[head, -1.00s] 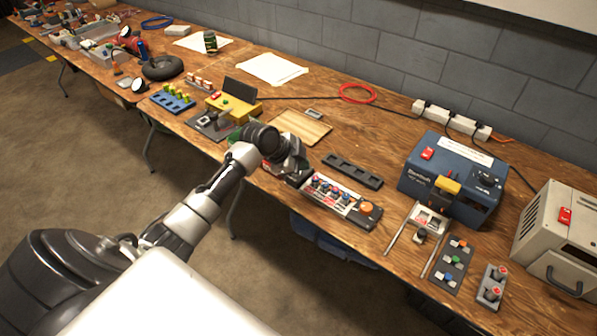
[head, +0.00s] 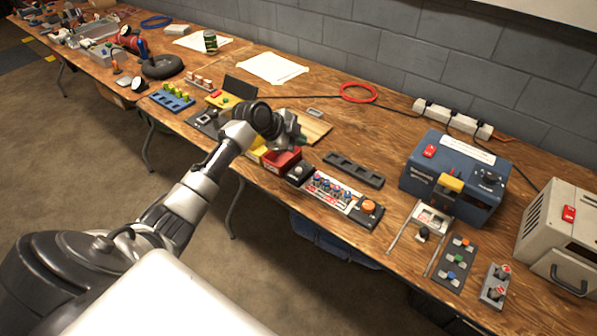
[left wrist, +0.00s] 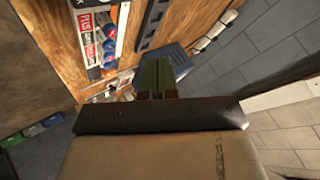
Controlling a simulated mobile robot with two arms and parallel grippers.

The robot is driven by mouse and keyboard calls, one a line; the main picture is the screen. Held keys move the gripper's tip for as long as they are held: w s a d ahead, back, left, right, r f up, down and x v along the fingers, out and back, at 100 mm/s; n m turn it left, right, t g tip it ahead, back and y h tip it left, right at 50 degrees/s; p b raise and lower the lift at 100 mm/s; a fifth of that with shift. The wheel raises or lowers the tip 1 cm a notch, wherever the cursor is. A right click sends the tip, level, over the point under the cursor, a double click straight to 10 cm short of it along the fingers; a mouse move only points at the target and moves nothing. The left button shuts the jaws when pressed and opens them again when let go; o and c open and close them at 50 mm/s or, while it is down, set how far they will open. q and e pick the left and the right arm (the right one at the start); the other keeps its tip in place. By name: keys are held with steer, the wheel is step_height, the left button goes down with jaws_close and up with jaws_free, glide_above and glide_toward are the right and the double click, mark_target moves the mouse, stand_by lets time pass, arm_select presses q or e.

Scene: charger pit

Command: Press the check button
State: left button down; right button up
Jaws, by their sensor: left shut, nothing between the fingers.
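My left gripper (head: 298,140) is above the bench, behind and above the red bin (head: 282,162). Its fingers are shut and empty; they show together in the left wrist view (left wrist: 157,76). A small black box with a pale round button (head: 297,171) sits right of the red bin, in front of the gripper and apart from it. A panel of several red and blue round parts (head: 330,188) adjoins it, with a large orange button (head: 369,207) at its right end. A green button (head: 225,101) is on a yellow box. No readable label tells which is the check button.
A dark slotted tray (head: 353,170) lies behind the panel. A blue charger-like box (head: 455,175) and a beige box (head: 560,235) stand to the right. A wooden board (head: 316,129) lies behind the gripper. Bare bench lies right of the board.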

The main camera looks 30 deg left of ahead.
arm_select(q)
steer(key=b, duration=0.4)
glide_above(299, 171)
step_height(299, 171, down, 6)
steer(key=shift+a+f, duration=0.1)
steer(key=shift+f, duration=0.1)
steer(key=shift+f+b, duration=0.5)
steer(key=shift+f, duration=0.15)
stand_by(1.1)
steer(key=shift+f+b, duration=0.3)
steer(key=shift+f, duration=0.4)
stand_by(0.5)
steer(key=shift+r, duration=0.15)
steer(key=shift+r+p, duration=0.4)
steer(key=shift+r, duration=0.3)
steer(key=shift+r, duration=0.1)
